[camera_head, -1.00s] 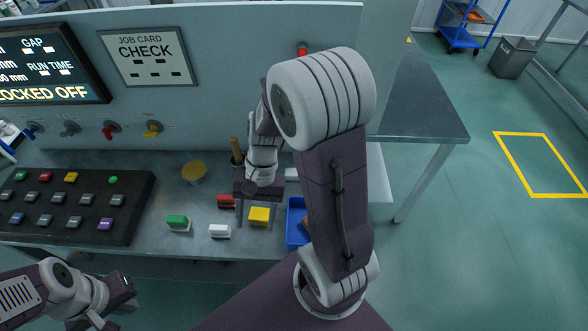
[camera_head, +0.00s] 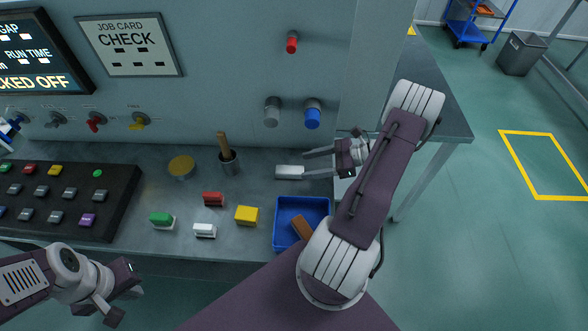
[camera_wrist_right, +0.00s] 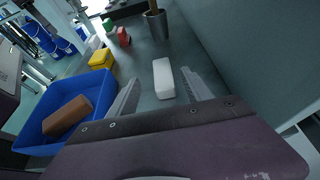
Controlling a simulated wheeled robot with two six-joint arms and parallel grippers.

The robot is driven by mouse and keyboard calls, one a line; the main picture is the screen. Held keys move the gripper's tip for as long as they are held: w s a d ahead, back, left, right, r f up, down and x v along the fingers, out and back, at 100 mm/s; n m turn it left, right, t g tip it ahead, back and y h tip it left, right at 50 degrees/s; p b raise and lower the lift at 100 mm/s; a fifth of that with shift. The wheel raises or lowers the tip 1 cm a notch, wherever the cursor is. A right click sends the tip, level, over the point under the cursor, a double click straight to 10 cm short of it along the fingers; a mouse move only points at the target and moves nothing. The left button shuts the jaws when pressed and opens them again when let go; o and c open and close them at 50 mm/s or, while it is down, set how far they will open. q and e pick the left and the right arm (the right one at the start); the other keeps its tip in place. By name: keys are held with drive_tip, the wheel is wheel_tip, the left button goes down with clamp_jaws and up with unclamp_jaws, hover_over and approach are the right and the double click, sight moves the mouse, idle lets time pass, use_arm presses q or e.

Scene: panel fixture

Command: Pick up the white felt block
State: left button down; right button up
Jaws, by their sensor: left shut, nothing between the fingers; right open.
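A long plain white block (camera_head: 289,172) lies on the grey bench near the panel wall; it also shows in the right wrist view (camera_wrist_right: 163,79). My right gripper (camera_head: 306,165) is open, with its fingertips at the block's right end in the head view. In the right wrist view the block lies ahead of and between the open fingers (camera_wrist_right: 163,88), not gripped. A shorter white block (camera_head: 205,230) lies further left near the bench's front. Which one is felt I cannot tell. My left gripper (camera_head: 124,294) is shut and empty at the lower left, before the bench.
Red (camera_head: 213,198), green (camera_head: 162,219) and yellow (camera_head: 246,215) blocks lie left of a blue tray (camera_head: 302,203) holding a brown block (camera_head: 303,227). A metal cup (camera_head: 229,163) with a wooden handle stands left of the long white block. Panel knobs (camera_head: 312,113) project above it.

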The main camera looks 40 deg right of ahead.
sight(285, 169)
drive_tip(key=x, duration=0.3)
drive_tip(key=shift+w+a+f, duration=0.1)
drive_tip(key=shift+w+a, duration=0.05)
drive_tip(key=shift+a, duration=0.25)
drive_tip(key=shift+w+d+f, duration=0.1)
drive_tip(key=shift+f, duration=0.05)
drive_tip(key=x, duration=0.4)
drive_tip(key=shift+w, duration=0.15)
drive_tip(key=shift+w+a+f, duration=0.2)
drive_tip(key=shift+w+a, duration=0.1)
drive_tip(key=shift+w, duration=0.05)
drive_tip(key=shift+s, duration=0.1)
drive_tip(key=shift+c, duration=0.9)
clamp_jaws()
